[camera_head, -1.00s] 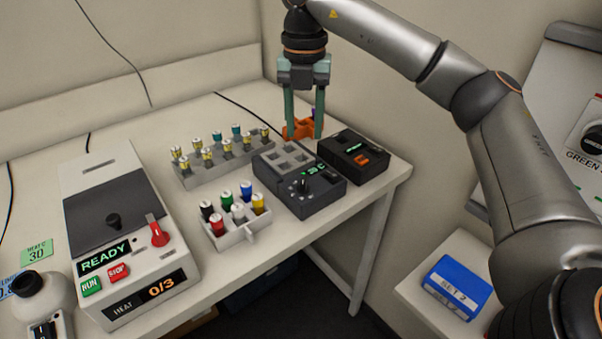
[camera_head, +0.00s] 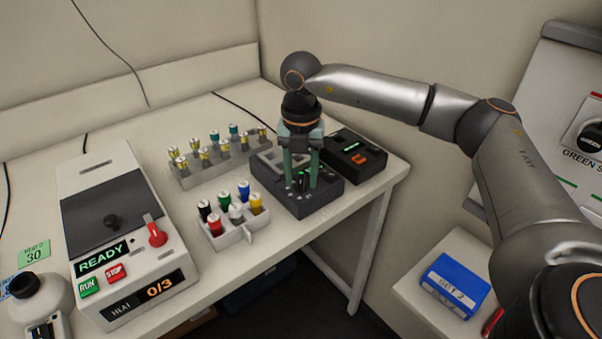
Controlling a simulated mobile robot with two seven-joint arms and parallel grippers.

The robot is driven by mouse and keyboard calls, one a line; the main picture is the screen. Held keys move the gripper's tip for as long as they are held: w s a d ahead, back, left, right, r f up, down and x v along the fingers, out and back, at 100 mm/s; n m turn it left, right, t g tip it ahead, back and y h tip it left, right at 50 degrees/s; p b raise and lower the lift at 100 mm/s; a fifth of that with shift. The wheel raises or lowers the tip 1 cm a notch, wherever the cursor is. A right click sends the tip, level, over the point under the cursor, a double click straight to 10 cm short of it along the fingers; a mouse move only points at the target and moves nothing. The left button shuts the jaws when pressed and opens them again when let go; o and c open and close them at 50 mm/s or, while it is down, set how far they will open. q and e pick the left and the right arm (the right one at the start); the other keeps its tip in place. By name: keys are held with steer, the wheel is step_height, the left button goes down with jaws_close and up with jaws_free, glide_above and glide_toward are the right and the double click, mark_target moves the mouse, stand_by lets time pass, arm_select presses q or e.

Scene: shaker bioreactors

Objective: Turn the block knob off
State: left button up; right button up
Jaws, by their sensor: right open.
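The dark grey block (camera_head: 325,196) stands near the right end of the bench, with wells on its top and a small black knob (camera_head: 301,182) on its front part. My right gripper (camera_head: 301,185) points straight down over the block. Its two green fingers are open, one on each side of the knob, with their tips low near the block's face. I cannot tell whether they touch the knob. The fingers partly hide the knob and the block's display. My left gripper is not in view.
A black device (camera_head: 352,158) with an orange switch stands close right of the block. A vial rack (camera_head: 215,168) and a tray of coloured caps (camera_head: 233,236) stand to its left. A heater unit (camera_head: 110,200) reading READY is further left. A blue box (camera_head: 455,286) lies on the lower right surface.

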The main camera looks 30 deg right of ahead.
steer(key=shift+c, duration=0.3)
jaws_close()
steer(key=shift+n, duration=0.4)
steer(key=n, duration=0.3)
steer(key=shift+n, duration=2.6)
steer(key=shift+o, duration=0.3)
jaws_free()
